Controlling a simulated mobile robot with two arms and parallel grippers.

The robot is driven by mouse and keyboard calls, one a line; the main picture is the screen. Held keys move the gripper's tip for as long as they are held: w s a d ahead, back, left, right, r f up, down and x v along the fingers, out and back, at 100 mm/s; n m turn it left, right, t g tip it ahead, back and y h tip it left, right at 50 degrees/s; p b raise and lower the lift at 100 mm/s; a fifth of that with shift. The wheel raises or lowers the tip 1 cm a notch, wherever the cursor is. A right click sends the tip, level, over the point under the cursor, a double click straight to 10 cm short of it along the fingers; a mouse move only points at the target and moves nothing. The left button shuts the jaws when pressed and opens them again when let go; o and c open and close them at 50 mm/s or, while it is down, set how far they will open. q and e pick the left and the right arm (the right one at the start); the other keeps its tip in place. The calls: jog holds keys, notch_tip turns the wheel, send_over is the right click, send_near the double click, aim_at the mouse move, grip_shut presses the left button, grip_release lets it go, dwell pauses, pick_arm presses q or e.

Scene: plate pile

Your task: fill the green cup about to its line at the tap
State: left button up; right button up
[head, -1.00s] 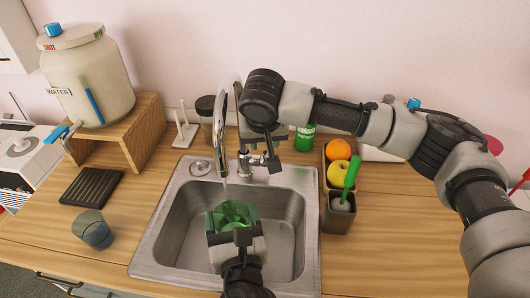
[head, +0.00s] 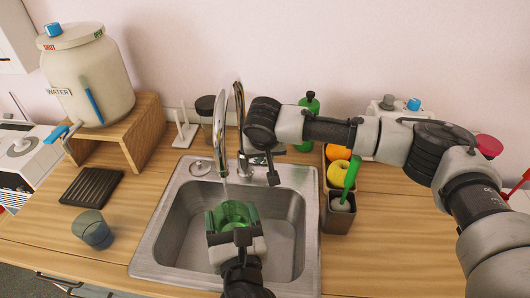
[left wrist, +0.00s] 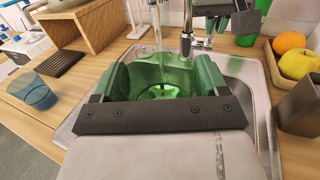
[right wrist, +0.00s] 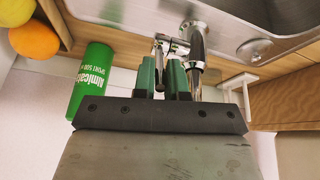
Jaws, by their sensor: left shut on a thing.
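The green cup (head: 236,213) is upright over the sink, below the spout of the tap (head: 239,110). My left gripper (head: 234,228) is shut around the cup, with a finger on each side. In the left wrist view the cup (left wrist: 160,75) is open toward me, with a brighter green patch at its bottom. A thin clear stream seems to fall from the spout toward the cup. The line and the water level cannot be made out. My right gripper (right wrist: 163,80) is at the tap's lever (right wrist: 172,43), its fingers close together; whether they grip it is unclear.
The steel sink (head: 297,230) surrounds the cup. A blue-grey cup (head: 92,230) and black rack (head: 91,187) stand left, before the water jar (head: 88,85). A green bottle (right wrist: 91,80), fruit (head: 338,173) and a brush holder (head: 340,215) stand right.

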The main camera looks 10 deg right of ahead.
grip_shut()
jog(key=shift+w+d+r+g, duration=0.15)
jog(key=shift+w+r+g, duration=0.1)
jog(key=shift+w+g, duration=0.3)
jog(key=shift+s, duration=0.1)
jog(key=o, duration=0.6)
grip_release()
jog(key=shift+c, duration=0.2)
jog(key=d+v, duration=0.1)
jog(key=v, duration=1.1)
jog(key=shift+a, duration=0.35)
